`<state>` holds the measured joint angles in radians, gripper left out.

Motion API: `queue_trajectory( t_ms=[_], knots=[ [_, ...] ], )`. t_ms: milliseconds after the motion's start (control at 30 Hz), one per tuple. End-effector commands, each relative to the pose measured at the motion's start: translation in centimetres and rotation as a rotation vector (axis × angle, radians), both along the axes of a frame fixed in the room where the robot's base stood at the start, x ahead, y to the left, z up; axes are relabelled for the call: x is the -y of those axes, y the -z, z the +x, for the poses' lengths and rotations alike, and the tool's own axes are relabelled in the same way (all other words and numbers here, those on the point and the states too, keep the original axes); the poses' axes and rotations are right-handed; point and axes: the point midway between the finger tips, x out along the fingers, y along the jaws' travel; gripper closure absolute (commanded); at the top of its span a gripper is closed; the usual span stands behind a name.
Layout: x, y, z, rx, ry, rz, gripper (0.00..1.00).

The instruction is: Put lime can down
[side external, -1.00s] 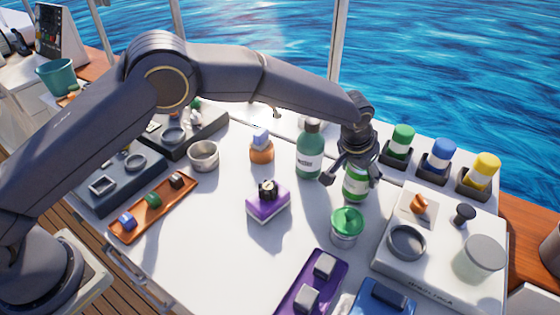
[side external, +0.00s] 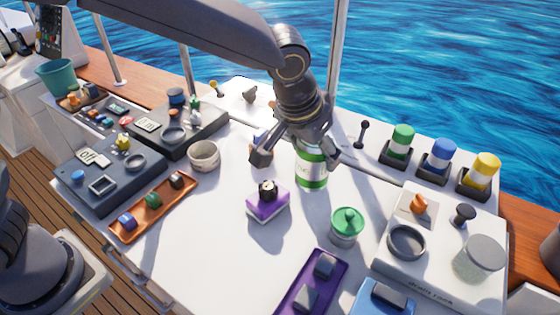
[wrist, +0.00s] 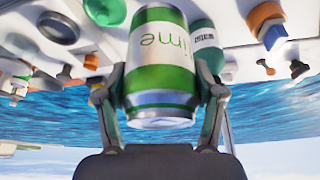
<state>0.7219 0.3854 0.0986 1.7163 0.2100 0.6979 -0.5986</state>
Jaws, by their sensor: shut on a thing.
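The lime can (side external: 312,174), green and white, stands out near the middle of the worktop in the side view. My gripper (side external: 298,156) is shut around its upper part. In the wrist view the can (wrist: 162,65), with "lime" lettering partly showing, sits between the two fingers of my gripper (wrist: 160,95). The can looks roughly upright in the side view. I cannot tell whether its base touches the white worktop (side external: 225,215) or hangs just above it.
A green bottle (wrist: 204,45) is close beside the can in the wrist view. A purple-and-white block (side external: 268,204) and a green-lidded jar (side external: 347,226) are near. Green, blue and yellow canisters (side external: 438,158) stand in holders at the right.

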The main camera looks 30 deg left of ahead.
Motion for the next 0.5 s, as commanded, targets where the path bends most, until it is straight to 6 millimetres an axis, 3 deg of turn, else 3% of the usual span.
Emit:
queue_trajectory(
  t_ms=[167,267,367,500],
  knots=[
    [-2.1,1.6,-2.2,-0.001,-0.238,0.005,0.85],
    [-4.5,2.3,-4.4,0.000,-0.428,0.002,0.85],
    [-7.6,2.3,-7.4,0.000,-0.640,0.002,0.85],
    [-13.2,1.6,-12.9,0.003,-0.985,-0.001,0.85]
  ],
)
